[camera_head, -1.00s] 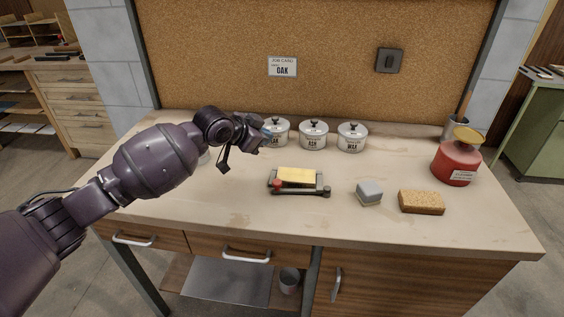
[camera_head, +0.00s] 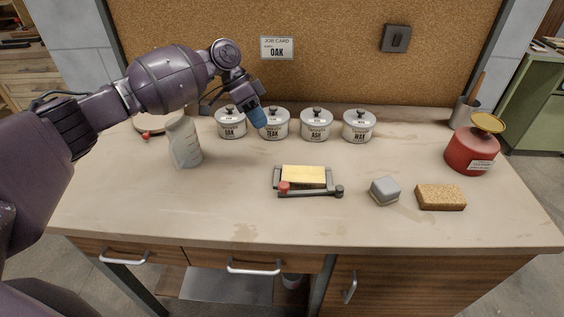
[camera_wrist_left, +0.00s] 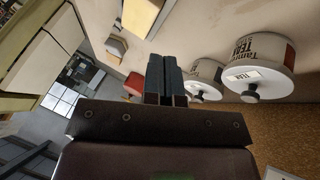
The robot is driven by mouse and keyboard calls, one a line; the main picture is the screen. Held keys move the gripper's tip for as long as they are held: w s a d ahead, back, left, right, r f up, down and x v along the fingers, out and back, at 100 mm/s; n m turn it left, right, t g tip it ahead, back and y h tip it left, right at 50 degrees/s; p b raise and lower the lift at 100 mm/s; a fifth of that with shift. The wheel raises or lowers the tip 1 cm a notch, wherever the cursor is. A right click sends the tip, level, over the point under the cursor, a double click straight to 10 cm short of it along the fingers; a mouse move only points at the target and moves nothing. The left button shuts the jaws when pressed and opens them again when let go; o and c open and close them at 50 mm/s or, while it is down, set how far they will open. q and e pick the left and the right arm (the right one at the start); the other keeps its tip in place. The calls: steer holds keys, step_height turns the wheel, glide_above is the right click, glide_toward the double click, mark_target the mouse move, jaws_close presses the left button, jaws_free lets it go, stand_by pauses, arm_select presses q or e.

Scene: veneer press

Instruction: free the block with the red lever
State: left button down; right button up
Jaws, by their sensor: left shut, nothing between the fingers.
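The pale yellow block (camera_head: 304,175) sits in a dark low press frame (camera_head: 277,176) in the middle of the bench. The red lever knob (camera_head: 284,187) is at the frame's front left corner, and a dark bar runs from it along the front to a round end at the right. My left gripper (camera_head: 257,118) is shut and empty, pointing down in front of the teak canister, behind and left of the press and apart from it. Its shut fingers (camera_wrist_left: 166,80) show in the left wrist view, with the yellow block (camera_wrist_left: 143,12) at the top. My right gripper is out of view.
Several lidded canisters, among them ash (camera_head: 315,124) and wax (camera_head: 358,126), line the back. A grey block (camera_head: 385,190), a tan sponge (camera_head: 441,197) and a red can (camera_head: 471,151) stand at right. The bench front is clear.

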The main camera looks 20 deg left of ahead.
arm_select(q)
steer(key=shift+s+r+m+g, duration=0.15)
steer(key=shift+s+m+g, duration=0.4)
steer(key=shift+s, duration=0.3)
steer(key=shift+d, duration=0.1)
steer(key=x, duration=0.9)
steer(key=shift+d+f, duration=0.15)
steer(key=shift+f, duration=0.05)
steer(key=s, duration=0.1)
steer(key=s+d+p, duration=0.1)
steer(key=shift+s+d+f, duration=0.3)
steer(key=shift+d, duration=0.05)
steer(key=shift+s+d+f, duration=0.25)
steer(key=shift+s+d, duration=0.05)
steer(key=shift+s, duration=0.15)
